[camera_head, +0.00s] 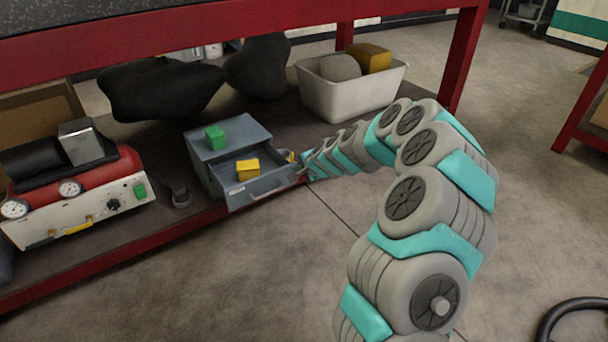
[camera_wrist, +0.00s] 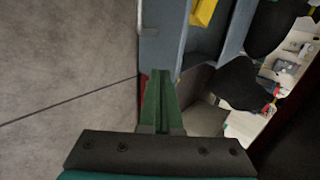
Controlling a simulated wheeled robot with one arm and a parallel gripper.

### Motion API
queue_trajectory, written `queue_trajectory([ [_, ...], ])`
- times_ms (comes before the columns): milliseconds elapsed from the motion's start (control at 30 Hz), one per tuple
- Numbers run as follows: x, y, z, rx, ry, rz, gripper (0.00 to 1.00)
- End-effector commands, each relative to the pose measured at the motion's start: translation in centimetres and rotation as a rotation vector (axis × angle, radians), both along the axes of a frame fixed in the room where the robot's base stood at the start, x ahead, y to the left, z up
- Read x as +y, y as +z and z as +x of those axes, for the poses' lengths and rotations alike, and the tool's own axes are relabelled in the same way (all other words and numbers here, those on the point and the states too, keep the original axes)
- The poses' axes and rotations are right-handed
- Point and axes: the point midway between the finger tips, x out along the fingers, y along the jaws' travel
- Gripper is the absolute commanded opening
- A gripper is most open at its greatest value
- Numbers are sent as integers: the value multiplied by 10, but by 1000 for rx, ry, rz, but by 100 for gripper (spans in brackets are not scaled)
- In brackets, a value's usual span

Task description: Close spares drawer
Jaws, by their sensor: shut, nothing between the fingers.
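The spares drawer (camera_head: 268,190) is a grey-blue drawer pulled out of a small grey cabinet (camera_head: 215,147) on the lower shelf. My gripper (camera_head: 301,172) is at the right end of the drawer front. In the wrist view my gripper (camera_wrist: 160,78) is shut and empty, with its fingertips close to the end of the drawer front (camera_wrist: 162,40). I cannot tell if they touch. The yellow block (camera_wrist: 203,12) shows there at the top edge.
A red and white machine (camera_head: 85,200) with gauges stands left of the cabinet. A white bin (camera_head: 345,97) with rounded items is at the back right. Black shapes (camera_head: 165,90) lie behind.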

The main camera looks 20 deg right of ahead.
Motion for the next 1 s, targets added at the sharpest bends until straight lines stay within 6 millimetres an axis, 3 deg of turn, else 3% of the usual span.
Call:
queue_trajectory([
  [233, 7, 0, 18, 1, 1, 1, 0],
  [733, 8, 0, 23, 1, 1, 1, 0],
  [1000, 19, -1, 58, 1, 1, -3, 0],
])
